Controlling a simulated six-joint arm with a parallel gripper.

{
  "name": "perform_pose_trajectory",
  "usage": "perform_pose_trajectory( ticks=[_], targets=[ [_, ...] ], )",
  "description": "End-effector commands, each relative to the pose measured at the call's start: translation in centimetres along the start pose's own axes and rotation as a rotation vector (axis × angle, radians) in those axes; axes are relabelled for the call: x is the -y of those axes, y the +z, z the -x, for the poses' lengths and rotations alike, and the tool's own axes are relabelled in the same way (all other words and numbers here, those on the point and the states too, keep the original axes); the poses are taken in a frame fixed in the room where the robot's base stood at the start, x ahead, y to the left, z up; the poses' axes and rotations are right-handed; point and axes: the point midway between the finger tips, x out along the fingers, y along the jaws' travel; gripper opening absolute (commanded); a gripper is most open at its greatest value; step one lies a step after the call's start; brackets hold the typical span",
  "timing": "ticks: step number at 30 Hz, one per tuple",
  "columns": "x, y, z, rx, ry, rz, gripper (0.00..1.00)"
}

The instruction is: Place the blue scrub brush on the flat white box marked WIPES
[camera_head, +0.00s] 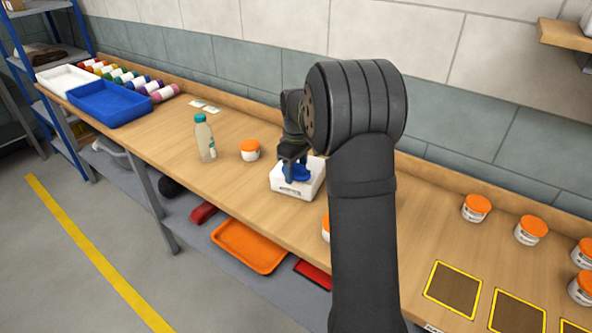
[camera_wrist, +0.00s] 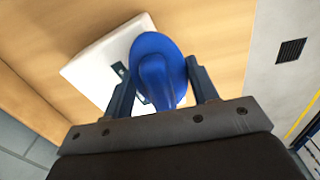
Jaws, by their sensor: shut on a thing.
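The blue scrub brush (camera_wrist: 153,50) is between the two fingers of my gripper (camera_wrist: 160,85) in the wrist view, and the fingers are shut on it. The flat white box (camera_head: 285,191) lies on the bench, with dark print on its front side. In the head view the brush (camera_head: 300,173) shows at the box's top, below my gripper (camera_head: 292,165). In the wrist view the box (camera_wrist: 90,68) lies behind the brush and is partly covered by it. I cannot tell whether the brush touches the box.
A bottle with a teal cap (camera_head: 205,138) and an orange-lidded tub (camera_head: 250,150) stand left of the box. Several more tubs (camera_head: 476,208) stand at the right. A blue tray (camera_head: 108,103) is at the far left. Bare wood lies in front of the bottle.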

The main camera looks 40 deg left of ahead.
Motion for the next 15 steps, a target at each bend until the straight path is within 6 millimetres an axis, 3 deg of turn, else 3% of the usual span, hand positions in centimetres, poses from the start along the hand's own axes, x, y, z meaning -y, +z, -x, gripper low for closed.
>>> perform_pose_trajectory(
  ticks=[12,13,15],
  targets=[
    [-0.03,0.00,-0.73,0.000,0.001,0.000,0.29],
    [-0.03,0.00,-0.69,-0.001,0.001,0.000,0.59],
    [-0.03,0.00,-0.68,-0.001,0.001,0.000,0.73]
  ],
)
